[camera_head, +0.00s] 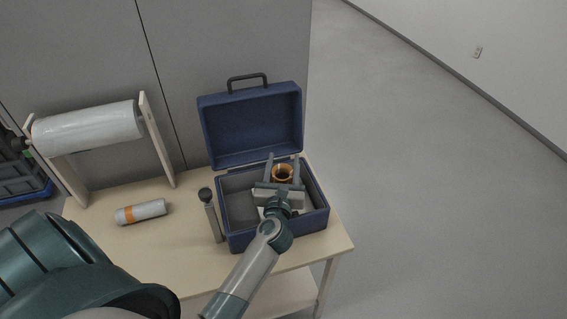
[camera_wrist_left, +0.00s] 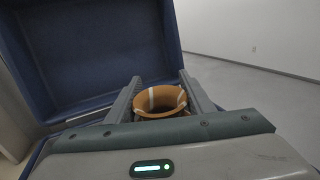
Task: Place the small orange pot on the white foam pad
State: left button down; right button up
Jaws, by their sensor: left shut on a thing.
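The small orange pot (camera_head: 283,176) is between the fingers of my left gripper (camera_head: 283,158), over the open blue case. In the left wrist view the pot (camera_wrist_left: 160,112) shows its round open mouth facing up, with pale bands on its wall. The left gripper (camera_wrist_left: 160,77) is shut on it, one finger on each side. The pot's underside is hidden, so I cannot tell whether it touches anything below. I cannot make out the white foam pad for certain; the gripper and arm cover part of the case's inside. My right gripper is not in view.
The blue case (camera_head: 307,224) stands on a pale table (camera_head: 185,248), its lid (camera_head: 250,125) raised behind. A dark-capped grey cylinder (camera_head: 211,215) stands close to its left side. A grey cylinder with an orange band (camera_head: 142,212) lies further left, before a roll on a stand (camera_head: 88,127).

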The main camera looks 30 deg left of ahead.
aim_at(281, 181)
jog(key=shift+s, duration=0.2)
pick_arm(q)
jog(key=shift+f, duration=0.1)
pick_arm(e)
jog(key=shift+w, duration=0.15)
pick_arm(q)
jog(key=c, duration=0.9)
grip_release()
jog(key=shift+o, duration=0.3)
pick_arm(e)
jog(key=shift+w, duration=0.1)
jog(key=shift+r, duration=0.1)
pick_arm(q)
jog(key=v, duration=0.3)
jog(key=shift+b, duration=0.35)
jog(key=b+v, duration=0.1)
jog(key=v, duration=0.7)
jog(key=shift+b, duration=0.4)
jog(key=shift+s+d, duration=0.15)
jog(key=shift+s, duration=0.15)
jog(key=shift+s+d, duration=0.1)
jog(key=shift+s, duration=0.05)
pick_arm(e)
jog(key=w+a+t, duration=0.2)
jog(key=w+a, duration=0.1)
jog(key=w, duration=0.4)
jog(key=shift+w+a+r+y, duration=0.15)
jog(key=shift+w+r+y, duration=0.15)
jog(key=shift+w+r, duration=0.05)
